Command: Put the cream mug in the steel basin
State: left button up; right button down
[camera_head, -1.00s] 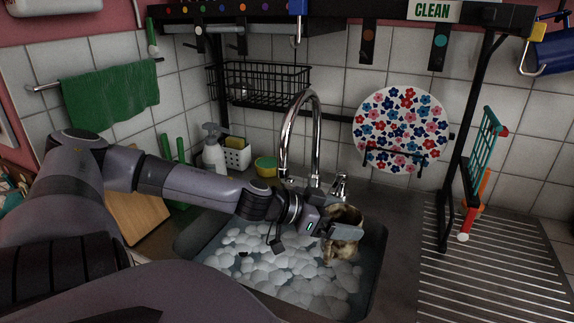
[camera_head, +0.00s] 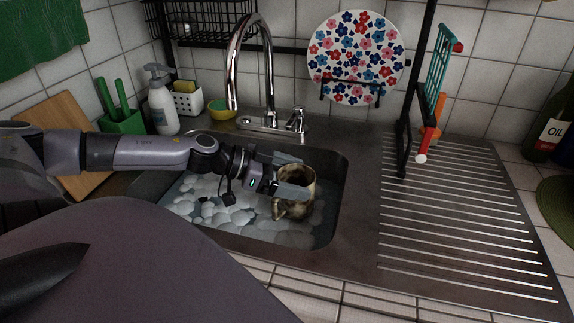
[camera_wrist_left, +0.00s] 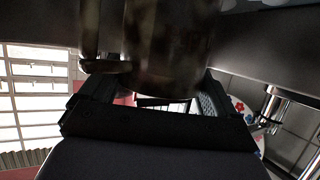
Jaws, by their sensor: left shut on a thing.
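The cream mug (camera_head: 299,181) has dark, dirty-looking blotches. It is upright at the right part of the steel basin (camera_head: 338,190), over the white suds, with its handle toward the front. I cannot tell whether its bottom touches the suds. My left gripper (camera_head: 305,175) reaches in from the left and is shut on the mug, one finger on the far side and one on the near side. In the left wrist view the mug (camera_wrist_left: 172,45) shows dark and close between the fingers, its handle at left. My right gripper is out of view.
The chrome faucet (camera_head: 268,75) stands behind the basin. A soap bottle (camera_head: 162,104), a white caddy (camera_head: 187,100) and a yellow-green bowl (camera_head: 221,110) are at back left. The ridged drainboard (camera_head: 455,225) at right is bare, with a black rack post (camera_head: 405,140) at its back left.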

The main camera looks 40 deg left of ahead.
pick_arm(q)
notch_tip(320, 180, down, 4)
jog(key=shift+f+b, duration=0.2)
jog(key=shift+b, duration=0.85)
jog(key=shift+f, duration=0.45)
jog(key=o, duration=1.3)
jog(key=shift+o, duration=0.2)
